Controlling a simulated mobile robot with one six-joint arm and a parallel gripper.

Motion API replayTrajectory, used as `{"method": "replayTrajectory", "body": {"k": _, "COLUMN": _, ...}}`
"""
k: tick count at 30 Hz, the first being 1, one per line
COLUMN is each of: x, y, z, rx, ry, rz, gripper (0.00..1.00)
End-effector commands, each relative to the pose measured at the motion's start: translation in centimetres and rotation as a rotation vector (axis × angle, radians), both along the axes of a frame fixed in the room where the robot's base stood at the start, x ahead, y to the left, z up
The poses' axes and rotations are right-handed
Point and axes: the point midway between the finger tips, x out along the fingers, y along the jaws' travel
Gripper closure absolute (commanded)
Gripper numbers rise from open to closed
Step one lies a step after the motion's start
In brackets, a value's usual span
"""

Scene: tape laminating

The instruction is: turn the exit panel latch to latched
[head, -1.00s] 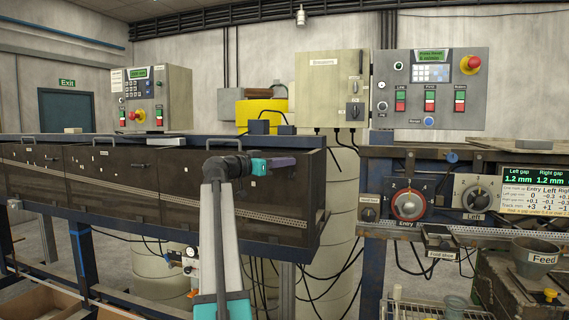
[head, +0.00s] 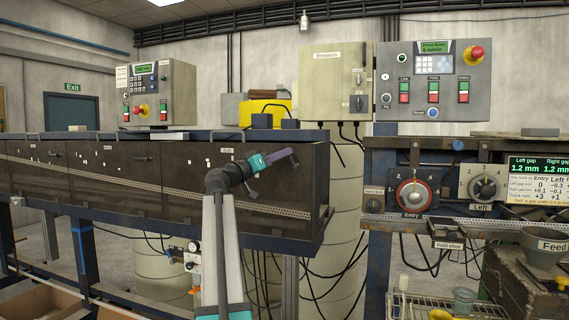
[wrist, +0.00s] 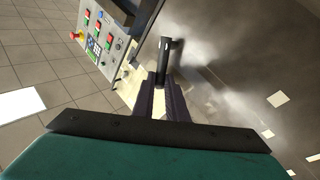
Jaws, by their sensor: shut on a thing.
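The exit panel (head: 190,185) is a long dark brown panel front with a small "Exit" label (head: 227,150). My gripper (head: 288,154), with a teal body and purple fingers, is at the right part of this panel. In the wrist view, my gripper (wrist: 161,84) has its fingers close together on the latch (wrist: 168,50), a short dark handle with a rounded end. The part of the latch between the fingers is hidden. In the head view I cannot make out the latch clearly, so its angle against any latched mark cannot be read.
A control box with red and green buttons (head: 157,92) stands behind the panel at left. At right are the Entry dial (head: 413,194), the Left dial (head: 484,188) and a gap display (head: 537,180). Hanging cables (head: 340,262) run below the panel's right end.

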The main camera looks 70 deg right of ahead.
Motion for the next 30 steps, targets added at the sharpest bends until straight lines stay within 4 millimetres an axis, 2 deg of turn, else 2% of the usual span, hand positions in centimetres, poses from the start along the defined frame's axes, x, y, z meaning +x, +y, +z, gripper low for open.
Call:
{"method": "replayTrajectory", "body": {"k": 1, "x": 0.1, "y": 0.0, "z": -0.9, "rx": -0.003, "ry": 0.040, "rz": -0.001, "gripper": 1.00}}
{"method": "replayTrajectory", "body": {"k": 18, "x": 1.4, "y": 0.2, "z": -3.2, "rx": -0.031, "ry": 0.543, "rz": -0.002, "gripper": 1.00}}
{"method": "replayTrajectory", "body": {"k": 30, "x": 1.5, "y": 0.2, "z": -5.0, "rx": -0.052, "ry": 0.900, "rz": -0.003, "gripper": 1.00}}
